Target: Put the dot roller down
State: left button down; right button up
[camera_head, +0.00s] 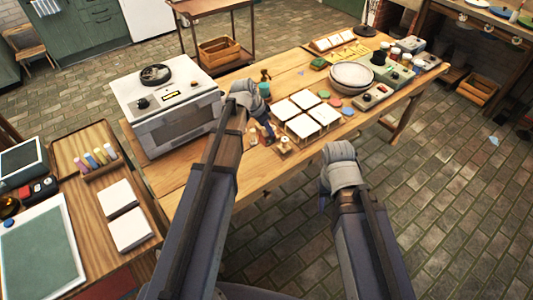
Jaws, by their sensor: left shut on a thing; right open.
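My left gripper (268,132) is low over the wooden worktable (185,185), beside the near left tile of a group of white square tiles (303,113). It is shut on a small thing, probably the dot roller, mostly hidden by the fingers. I cannot tell whether it touches the tabletop. A small wooden-knobbed piece (285,146) stands on the table just right of the fingertips. My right gripper (324,203) is open and empty, off the table's front edge above the brick floor.
A white oven-like box (172,105) stands on the table left of my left gripper. Colored discs (334,102), stacked bowls (351,75) and grey boxes (378,97) lie to the right. A side table (160,205) holds white tiles (130,229). Bare wood shows along the table's front edge.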

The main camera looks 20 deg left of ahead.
pick_arm(q)
jog(key=shift+f+b, duration=4.4)
jog(key=shift+f, duration=0.35)
jog(key=shift+r, duration=0.1)
